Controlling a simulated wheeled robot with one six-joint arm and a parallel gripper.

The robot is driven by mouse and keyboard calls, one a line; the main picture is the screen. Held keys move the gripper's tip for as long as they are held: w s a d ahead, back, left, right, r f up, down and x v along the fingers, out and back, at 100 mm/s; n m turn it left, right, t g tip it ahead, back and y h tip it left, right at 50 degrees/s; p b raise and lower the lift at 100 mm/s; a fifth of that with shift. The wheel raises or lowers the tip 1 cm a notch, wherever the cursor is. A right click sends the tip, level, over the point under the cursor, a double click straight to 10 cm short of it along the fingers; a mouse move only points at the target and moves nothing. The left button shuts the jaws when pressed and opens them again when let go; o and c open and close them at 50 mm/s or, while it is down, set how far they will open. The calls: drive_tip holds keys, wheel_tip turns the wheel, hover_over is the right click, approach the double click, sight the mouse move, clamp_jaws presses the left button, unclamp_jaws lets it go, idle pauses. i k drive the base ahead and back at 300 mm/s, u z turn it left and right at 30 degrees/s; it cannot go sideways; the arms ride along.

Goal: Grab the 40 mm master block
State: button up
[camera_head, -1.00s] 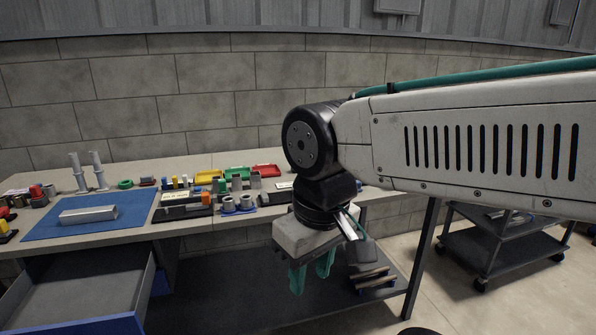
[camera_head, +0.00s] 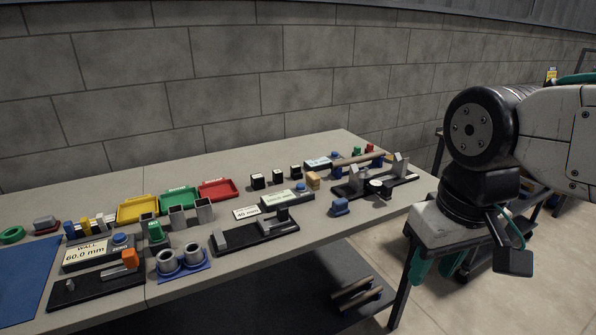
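A white card reading "40 mm" (camera_head: 246,212) lies on the bench beside a black fixture (camera_head: 262,237) that carries grey metal blocks. Three small dark blocks with light faces, a left one (camera_head: 257,181), a middle one (camera_head: 278,178) and a right one (camera_head: 295,172), stand in a row behind the card. Their markings are too small to read, so I cannot tell which block is the 40 mm master. My gripper (camera_head: 433,266) hangs off the bench's right end, fingers down. Its teal fingers are apart with nothing seen between them, and it is well away from the blocks.
Yellow (camera_head: 138,209), green (camera_head: 178,200) and red (camera_head: 217,189) trays stand at the back. A "WALL 60.0 mm" gauge (camera_head: 88,253) and blue-based rings (camera_head: 182,264) are at the left. Bare bench lies along the back.

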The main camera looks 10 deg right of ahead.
sight(257, 180)
drive_tip(key=z, duration=0.1)
drive_tip(key=i, duration=1.15)
drive_tip(key=u, duration=0.55)
